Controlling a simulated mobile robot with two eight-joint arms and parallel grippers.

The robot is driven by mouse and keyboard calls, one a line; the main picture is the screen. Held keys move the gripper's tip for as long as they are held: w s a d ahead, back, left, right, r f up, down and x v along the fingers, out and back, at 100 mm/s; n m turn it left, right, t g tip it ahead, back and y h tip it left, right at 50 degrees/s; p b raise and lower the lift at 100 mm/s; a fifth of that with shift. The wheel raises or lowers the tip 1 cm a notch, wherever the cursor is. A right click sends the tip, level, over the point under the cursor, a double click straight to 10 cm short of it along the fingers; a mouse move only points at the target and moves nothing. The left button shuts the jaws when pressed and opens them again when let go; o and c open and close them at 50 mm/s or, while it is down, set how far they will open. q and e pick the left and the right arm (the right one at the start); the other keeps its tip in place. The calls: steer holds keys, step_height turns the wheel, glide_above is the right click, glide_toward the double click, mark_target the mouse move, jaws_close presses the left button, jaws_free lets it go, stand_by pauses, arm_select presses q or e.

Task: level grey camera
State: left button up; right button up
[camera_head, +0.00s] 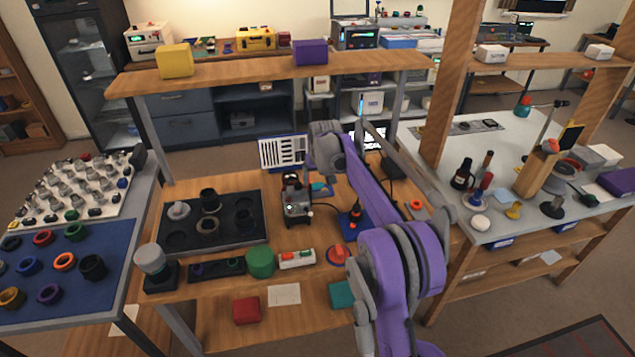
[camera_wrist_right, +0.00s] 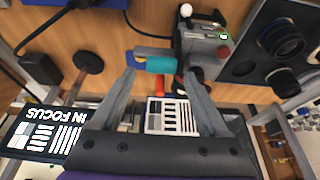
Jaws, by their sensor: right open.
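The grey camera (camera_head: 297,205), a small boxy device with red and dark parts on top, stands on the wooden bench right of the black tray. It also shows at the top of the right wrist view (camera_wrist_right: 207,48). My right gripper (camera_wrist_right: 160,80) is open, its two grey fingers spread and apart from the camera. A teal piece with a blue, yellow-ended part (camera_wrist_right: 155,64) lies beyond the fingertips; I see no contact with it. In the head view the purple arm and wrist hide the fingertips. My left gripper is not in view.
A striped chart (camera_head: 283,152) and an "IN FOCUS" screen (camera_wrist_right: 42,132) stand behind the camera. The black tray (camera_head: 172,232) holds ring-shaped and cylindrical parts. A red-and-blue item (camera_head: 352,218) stands to the right.

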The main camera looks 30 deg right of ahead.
steer(key=v, duration=0.8)
steer(key=shift+r, duration=0.1)
steer(key=s+a+r+n, duration=0.1)
steer(key=s+a, duration=0.4)
steer(key=s, duration=0.3)
steer(key=s+a, duration=0.5)
steer(key=s, duration=0.4)
steer(key=s+a+f, duration=0.2)
steer(key=s+f, duration=0.1)
steer(key=s, duration=0.4)
steer(key=s+a+f+n+t, duration=0.1)
steer(key=s+a+f, duration=0.1)
steer(key=s+f, duration=0.2)
steer(key=s+a+f+y, duration=0.1)
steer(key=s+f, duration=0.3)
steer(key=s, duration=0.6)
steer(key=shift+a+n, duration=0.4)
steer(key=shift+a, duration=0.3)
steer(key=shift+f, duration=0.1)
